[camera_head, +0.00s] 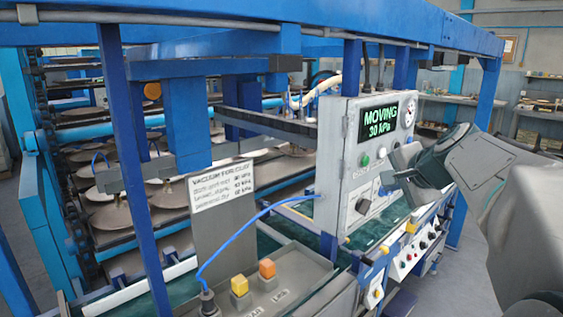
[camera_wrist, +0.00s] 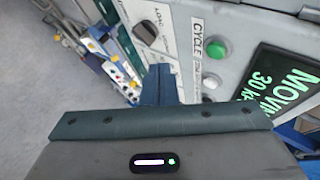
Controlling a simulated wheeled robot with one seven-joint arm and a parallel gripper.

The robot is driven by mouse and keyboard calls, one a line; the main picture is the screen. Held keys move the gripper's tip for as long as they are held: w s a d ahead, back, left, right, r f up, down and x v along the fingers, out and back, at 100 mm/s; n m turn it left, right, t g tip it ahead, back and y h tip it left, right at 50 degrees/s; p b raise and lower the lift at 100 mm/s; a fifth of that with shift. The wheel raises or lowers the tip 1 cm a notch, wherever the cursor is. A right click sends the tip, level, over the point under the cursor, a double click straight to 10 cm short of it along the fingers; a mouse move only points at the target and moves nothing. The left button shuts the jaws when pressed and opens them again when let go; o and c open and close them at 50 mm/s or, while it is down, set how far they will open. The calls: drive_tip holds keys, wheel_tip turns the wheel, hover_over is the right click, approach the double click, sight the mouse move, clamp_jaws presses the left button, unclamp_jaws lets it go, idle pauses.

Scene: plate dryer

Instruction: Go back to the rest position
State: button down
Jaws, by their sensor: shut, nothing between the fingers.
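My gripper (camera_head: 388,181) is at the right, at the end of my grey arm, close in front of the grey control box (camera_head: 340,140). In the wrist view its dark fingers (camera_wrist: 160,84) are together with nothing between them. The box's display (camera_head: 379,121) reads "MOVING 30 kPa". A lit green button (camera_wrist: 216,48) beside a "CYCLE" label shows in the wrist view, right of the fingers. I cannot tell whether the fingertips touch the panel.
Blue posts and beams frame the plate dryer, with round suction discs (camera_head: 107,211) inside. A front console carries a yellow button (camera_head: 239,286), an orange button (camera_head: 267,269) and a blue cable. A lower button panel (camera_head: 410,246) stands below the box. Open floor lies at the right.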

drive_tip(key=s+a+f+n+g, duration=0.2)
drive_tip(key=s+a+f+n, duration=0.2)
drive_tip(key=s+f, duration=0.3)
drive_tip(key=s+a+f+n+g, duration=0.3)
drive_tip(key=s+a+f+n, duration=0.2)
drive_tip(key=s+f, duration=0.2)
drive_tip(key=s+a+f+n+g+h, duration=0.1)
drive_tip(key=s+a+f+n+g, duration=0.1)
drive_tip(key=s+a+f+n, duration=0.2)
drive_tip(key=s+f+n, duration=0.1)
drive_tip(key=s+f, duration=0.2)
drive_tip(key=s, duration=0.1)
drive_tip(key=shift+s+a+f+g, duration=0.15)
drive_tip(key=shift+a+f+g, duration=0.1)
drive_tip(key=shift+a+g, duration=0.1)
idle(5.4)
